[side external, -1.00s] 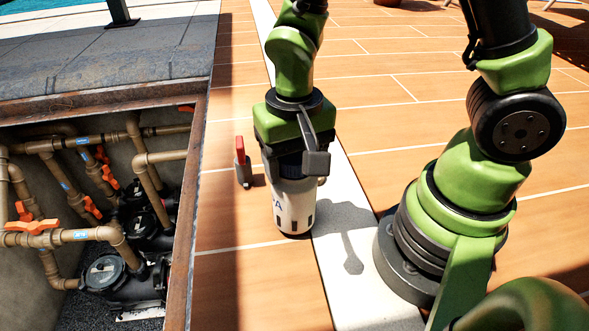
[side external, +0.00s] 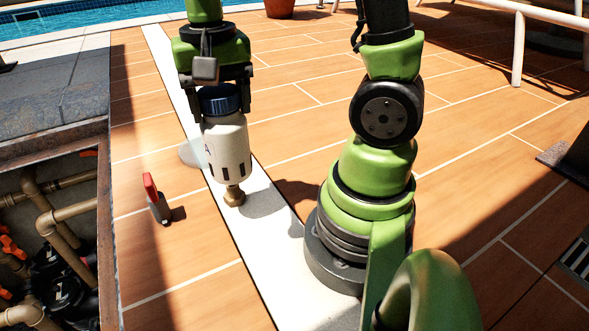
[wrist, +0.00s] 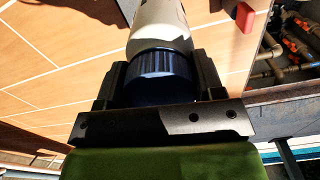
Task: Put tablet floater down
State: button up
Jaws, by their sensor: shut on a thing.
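The tablet floater (side external: 227,148) is a white cylinder with dark slots near its lower end and a blue ribbed cap. My gripper (side external: 221,104) is shut on it around the cap, and the floater hangs nearly upright with a slight tilt. In the side external view it appears over the pale strip (side external: 262,232), and its shadow lies apart from it on the tiles. In the wrist view, the blue cap sits between the fingers of my gripper (wrist: 162,72), with the white body of the floater (wrist: 158,22) beyond. The floater's underside is hidden.
A small brass-coloured piece (side external: 234,196) shows just below the floater; whether they touch is unclear. A red-handled grey piece (side external: 156,198) stands to the left. The pit with pipes (side external: 58,215) lies farther left behind a rusty edge. Orange tiles (side external: 185,255) nearby are clear.

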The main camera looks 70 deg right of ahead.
jog(key=s+d+m, duration=0.4)
jog(key=d, duration=0.4)
jog(key=s+d+m, duration=0.4)
jog(key=d, duration=0.3)
notch_tip(320, 180, down, 10)
jog(key=shift+d, duration=0.1)
jog(key=o, duration=1.3)
jog(key=shift+c, duration=0.2)
